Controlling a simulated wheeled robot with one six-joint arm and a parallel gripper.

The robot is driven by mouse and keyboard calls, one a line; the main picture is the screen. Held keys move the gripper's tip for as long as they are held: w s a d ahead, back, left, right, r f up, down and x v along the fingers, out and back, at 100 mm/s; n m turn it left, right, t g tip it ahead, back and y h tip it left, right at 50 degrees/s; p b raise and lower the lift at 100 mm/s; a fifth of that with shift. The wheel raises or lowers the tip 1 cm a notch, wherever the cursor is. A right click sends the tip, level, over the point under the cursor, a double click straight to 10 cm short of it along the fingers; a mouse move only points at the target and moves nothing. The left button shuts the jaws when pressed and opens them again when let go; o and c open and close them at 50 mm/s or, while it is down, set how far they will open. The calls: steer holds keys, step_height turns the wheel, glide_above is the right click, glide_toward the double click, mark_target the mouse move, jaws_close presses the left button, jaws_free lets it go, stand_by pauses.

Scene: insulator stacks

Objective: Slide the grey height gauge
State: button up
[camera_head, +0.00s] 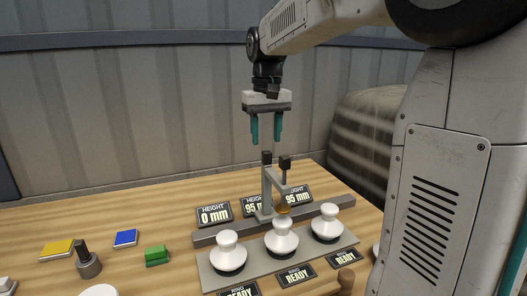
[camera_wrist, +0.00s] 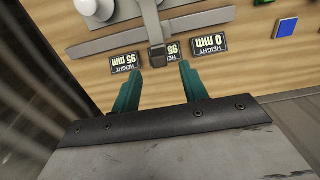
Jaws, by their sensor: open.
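The grey height gauge (camera_head: 267,186) stands upright behind the middle white insulator (camera_head: 282,238), with a dark knob on top and an arm reaching forward over that insulator. It sits at a long grey rail (camera_head: 205,238). In the wrist view the gauge (camera_wrist: 151,22) shows from above, its dark knob (camera_wrist: 157,56) just beyond the fingertips. My gripper (camera_head: 266,141) is open and empty, pointing down above the knob, apart from it. In the wrist view its teal fingers (camera_wrist: 160,72) lie to either side of the knob's line.
White insulators stand on a grey plate (camera_head: 208,278) with READY signs in front. Behind the rail, height displays read 0 mm (camera_head: 213,214), 95 mm (camera_head: 252,206) and 95 mm (camera_head: 298,195). Yellow (camera_head: 57,249), blue (camera_head: 126,238) and green (camera_head: 156,254) blocks lie left.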

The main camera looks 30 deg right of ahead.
mark_target(267, 152)
step_height(267, 152, down, 5)
steer(key=shift+d+f, duration=0.1)
steer(key=shift+f, duration=0.1)
jaws_close()
